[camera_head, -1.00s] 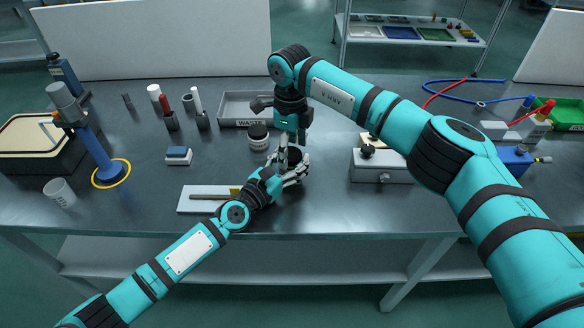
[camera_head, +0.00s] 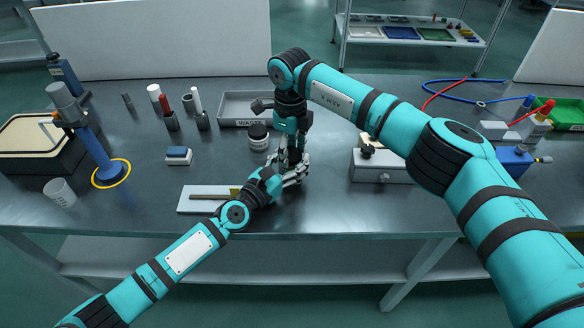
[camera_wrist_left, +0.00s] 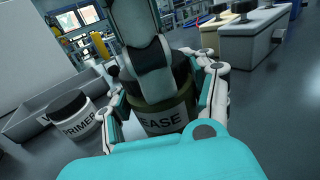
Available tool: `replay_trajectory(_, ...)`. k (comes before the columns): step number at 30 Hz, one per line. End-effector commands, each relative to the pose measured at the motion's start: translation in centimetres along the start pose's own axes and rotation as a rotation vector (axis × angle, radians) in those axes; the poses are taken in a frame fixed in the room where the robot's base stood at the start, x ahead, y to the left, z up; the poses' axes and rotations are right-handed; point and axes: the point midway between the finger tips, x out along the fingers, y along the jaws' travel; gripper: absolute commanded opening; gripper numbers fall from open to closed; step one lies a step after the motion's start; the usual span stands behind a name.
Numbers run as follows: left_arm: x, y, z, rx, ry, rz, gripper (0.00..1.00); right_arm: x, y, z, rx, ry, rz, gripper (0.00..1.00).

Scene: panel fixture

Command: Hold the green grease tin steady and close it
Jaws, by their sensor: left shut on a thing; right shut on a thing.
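The green grease tin (camera_wrist_left: 165,118) stands upright in the left wrist view, its white label partly readable as "EASE". A dark lid (camera_wrist_left: 182,74) is on top of it, and its seating is partly hidden by the right gripper. My left gripper (camera_head: 292,178) is shut on the tin's body, with one finger on each side in the left wrist view. My right gripper (camera_head: 291,158) points down from above, its fingers shut on the dark lid. In the head view both hands hide most of the tin.
A primer jar (camera_head: 258,136) stands just behind and left of the hands, near the grey waste tray (camera_head: 246,98). A white board with a brown stick (camera_head: 211,197) lies to the left. A grey block fixture (camera_head: 381,167) stands to the right. The bench front right is clear.

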Motion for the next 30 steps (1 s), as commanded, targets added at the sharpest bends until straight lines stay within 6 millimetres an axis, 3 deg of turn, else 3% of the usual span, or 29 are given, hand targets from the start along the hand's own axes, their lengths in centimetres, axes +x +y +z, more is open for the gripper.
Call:
replay_trajectory(5,-0.01,-0.03,-0.02,0.001,0.000,-0.001,0.00,-0.01,-0.10,-0.03,0.188,-0.001,-0.002,0.11)
replay_trajectory(13,-0.01,-0.04,-0.02,0.001,0.000,-0.001,0.00,-0.02,-0.12,-0.04,0.205,-0.001,-0.002,0.11)
replay_trajectory(14,-0.01,-0.04,-0.02,0.000,0.000,-0.001,0.00,-0.02,-0.12,-0.04,0.204,-0.001,-0.002,0.52)
replay_trajectory(18,-0.01,-0.04,-0.02,0.000,0.000,-0.001,0.00,-0.01,-0.11,-0.04,0.203,-0.001,-0.002,0.70)
replay_trajectory(30,-0.01,-0.03,-0.02,0.000,0.001,-0.001,0.00,-0.71,-0.08,0.00,0.201,-0.001,-0.002,0.72)
